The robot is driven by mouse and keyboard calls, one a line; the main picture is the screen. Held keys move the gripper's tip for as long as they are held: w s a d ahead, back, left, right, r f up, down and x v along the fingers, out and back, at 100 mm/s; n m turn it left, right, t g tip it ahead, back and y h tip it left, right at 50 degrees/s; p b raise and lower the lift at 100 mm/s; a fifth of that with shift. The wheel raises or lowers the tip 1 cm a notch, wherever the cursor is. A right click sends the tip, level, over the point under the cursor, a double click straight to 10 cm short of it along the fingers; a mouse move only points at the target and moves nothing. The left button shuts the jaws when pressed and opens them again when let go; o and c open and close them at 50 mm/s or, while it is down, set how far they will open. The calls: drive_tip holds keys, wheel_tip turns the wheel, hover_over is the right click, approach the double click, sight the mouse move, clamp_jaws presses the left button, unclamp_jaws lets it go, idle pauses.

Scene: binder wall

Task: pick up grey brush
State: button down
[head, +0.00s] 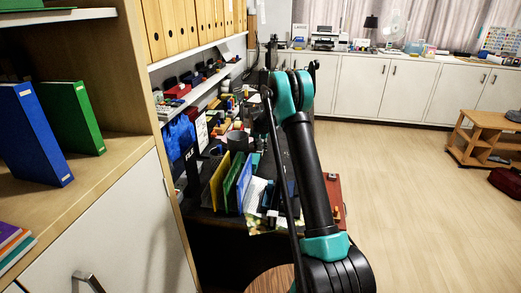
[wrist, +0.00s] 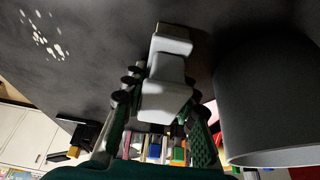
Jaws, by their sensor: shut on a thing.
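The grey brush (wrist: 167,75) is in the middle of the wrist view, a pale grey blocky piece with a narrower waist. My gripper (wrist: 160,98) has its dark and green fingers on either side of the brush and is shut on it. The brush's far end lies against the dark surface (wrist: 95,65) in the picture; I cannot tell whether it touches. In the head view my arm reaches over the cluttered desk, and I cannot make out the brush there.
A large dark grey cylinder (wrist: 268,100) stands close to the right of the brush. Several coloured items show behind the fingers. In the head view, upright folders (head: 232,182) stand on the desk, shelves with binders (head: 190,28) are at left, and open floor (head: 420,215) lies right.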

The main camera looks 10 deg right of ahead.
wheel_tip(320, 180, up, 20)
idle(0.7)
drive_tip(key=c, duration=1.7)
unclamp_jaws()
drive_tip(key=c, duration=0.5)
drive_tip(key=shift+f, duration=0.1)
